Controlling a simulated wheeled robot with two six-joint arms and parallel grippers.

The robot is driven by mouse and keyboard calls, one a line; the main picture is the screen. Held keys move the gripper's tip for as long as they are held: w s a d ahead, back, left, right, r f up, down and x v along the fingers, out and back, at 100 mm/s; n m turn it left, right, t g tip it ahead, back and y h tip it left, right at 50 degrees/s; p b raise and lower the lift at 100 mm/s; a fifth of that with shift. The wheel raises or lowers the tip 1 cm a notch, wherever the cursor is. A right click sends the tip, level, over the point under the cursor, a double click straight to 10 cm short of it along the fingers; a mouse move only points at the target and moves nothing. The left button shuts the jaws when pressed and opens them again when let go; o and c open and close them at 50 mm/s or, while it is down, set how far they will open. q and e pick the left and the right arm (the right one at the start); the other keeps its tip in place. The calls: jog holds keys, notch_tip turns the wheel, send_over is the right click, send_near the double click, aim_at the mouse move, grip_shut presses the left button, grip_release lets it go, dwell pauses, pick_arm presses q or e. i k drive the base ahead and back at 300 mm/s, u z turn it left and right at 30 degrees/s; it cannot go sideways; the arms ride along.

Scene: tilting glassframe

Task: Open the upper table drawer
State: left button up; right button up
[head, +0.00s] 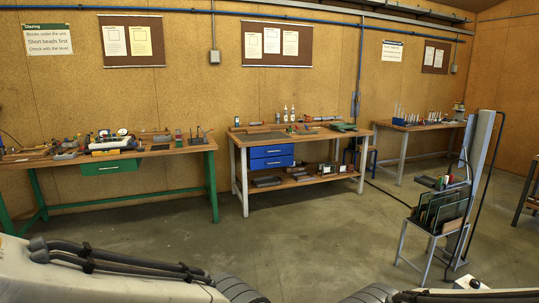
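The workbench in the middle (341,135) has a wooden top and pale legs. Under the left part of its top are two blue drawers, one above the other. The upper drawer (271,151) looks closed, flush with the lower drawer (271,163). Both are across open floor from me. Parts of my two arms show along the bottom edge of the head view, well short of the bench. Neither gripper's fingers show in this view.
A green-legged bench (176,151) with a green drawer (110,167) stands at left. A rack of dark panels (441,211) stands at right beside a tall grey post (477,178). Another bench (428,126) is at the back right. The concrete floor (300,232) before the middle bench is clear.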

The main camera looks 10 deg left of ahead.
aim_at(281, 149)
jog(key=z, duration=0.2)
jog(key=i, duration=1.25)
jog(key=z, duration=0.25)
jog(key=i, duration=2.5)
jog(key=u, duration=0.45)
jog(key=i, duration=2.1)
jog(key=u, duration=0.7)
jog(key=i, duration=0.75)
jog(key=u, duration=0.2)
